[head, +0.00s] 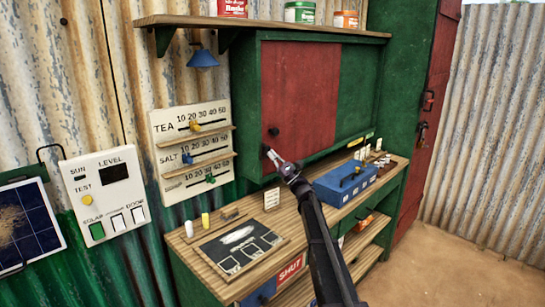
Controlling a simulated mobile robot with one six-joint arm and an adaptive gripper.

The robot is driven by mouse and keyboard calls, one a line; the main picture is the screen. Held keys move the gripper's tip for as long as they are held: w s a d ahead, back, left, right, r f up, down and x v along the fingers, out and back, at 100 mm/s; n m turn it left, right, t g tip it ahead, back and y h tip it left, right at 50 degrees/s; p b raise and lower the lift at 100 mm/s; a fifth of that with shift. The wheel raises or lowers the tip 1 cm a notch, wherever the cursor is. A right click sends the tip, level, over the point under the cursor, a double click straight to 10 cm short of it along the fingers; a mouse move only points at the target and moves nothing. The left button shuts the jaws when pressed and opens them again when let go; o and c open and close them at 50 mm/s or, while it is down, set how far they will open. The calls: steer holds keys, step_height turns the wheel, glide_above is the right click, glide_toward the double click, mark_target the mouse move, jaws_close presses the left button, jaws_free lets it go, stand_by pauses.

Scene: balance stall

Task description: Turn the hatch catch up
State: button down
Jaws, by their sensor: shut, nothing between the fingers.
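The hatch (300,100) is a red panel in a green wooden frame on the wall, above the counter. A dark round knob (274,131) sits low on its left side. Just below the knob, at the hatch's lower edge, is a small pale and dark piece; I cannot tell the catch apart from my fingertips there. My gripper (271,157) reaches up from the lower right, with its tip at this spot. Its fingers are shut with nothing between them. Whether they touch the catch, and how the catch is turned, I cannot tell.
The wooden counter (182,247) holds a slate board (240,247), a small sign card (272,199) and a blue box (345,184). A price board (165,125) and a white level panel (107,190) hang left. Open sandy ground (445,265) lies at right.

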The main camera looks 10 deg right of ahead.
steer(key=shift+f, duration=0.2)
steer(key=w+f+b+v, duration=0.1)
steer(key=w+b+v, duration=0.1)
steer(key=b+v, duration=0.8)
steer(key=shift+s+d+f, duration=0.25)
steer(key=shift+d+f, duration=0.6)
steer(key=shift+f, duration=0.2)
steer(key=shift+s, duration=0.1)
